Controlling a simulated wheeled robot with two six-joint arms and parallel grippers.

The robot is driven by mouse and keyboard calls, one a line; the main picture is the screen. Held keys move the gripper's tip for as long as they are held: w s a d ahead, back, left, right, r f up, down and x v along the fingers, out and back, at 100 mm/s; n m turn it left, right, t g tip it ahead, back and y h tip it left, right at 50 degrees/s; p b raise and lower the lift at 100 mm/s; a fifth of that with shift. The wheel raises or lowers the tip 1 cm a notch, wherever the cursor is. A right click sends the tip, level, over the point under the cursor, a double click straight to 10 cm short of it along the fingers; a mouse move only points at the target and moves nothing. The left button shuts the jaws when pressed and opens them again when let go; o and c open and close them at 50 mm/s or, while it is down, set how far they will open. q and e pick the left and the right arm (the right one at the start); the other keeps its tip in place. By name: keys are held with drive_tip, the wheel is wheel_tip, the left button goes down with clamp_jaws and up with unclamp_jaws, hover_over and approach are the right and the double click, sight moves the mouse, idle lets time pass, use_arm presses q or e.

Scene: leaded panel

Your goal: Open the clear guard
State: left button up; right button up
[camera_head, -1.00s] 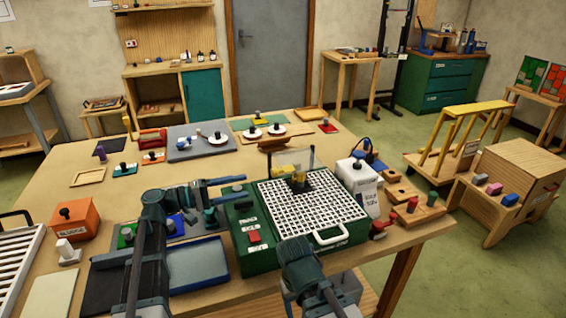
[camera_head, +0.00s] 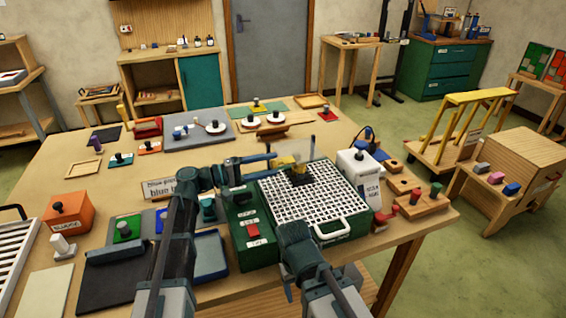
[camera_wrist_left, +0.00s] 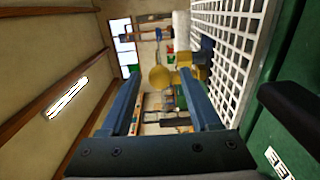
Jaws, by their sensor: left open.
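The green grinder (camera_head: 243,243) with a white grid top (camera_head: 318,205) stands at the front right of the table. Its clear guard (camera_head: 308,148) shows faintly as a see-through panel at the back of the grid, near a yellow part (camera_head: 284,161). My left gripper (camera_head: 272,167) is open at the back left of the grid, pointing at that part. In the left wrist view a round yellow knob (camera_wrist_left: 160,77) appears between the open fingers (camera_wrist_left: 159,74); contact cannot be told. My right gripper (camera_head: 297,238) is over the grinder's front edge, its fingertips unclear.
An orange box (camera_head: 67,216) and a blue tray (camera_head: 209,262) are to the left. Discs on a grey board (camera_head: 185,132) lie behind. Bare tabletop shows at the middle left.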

sight(277, 163)
use_arm(q)
drive_tip(key=shift+x, duration=2.4)
drive_tip(key=shift+c, duration=0.3)
clamp_jaws()
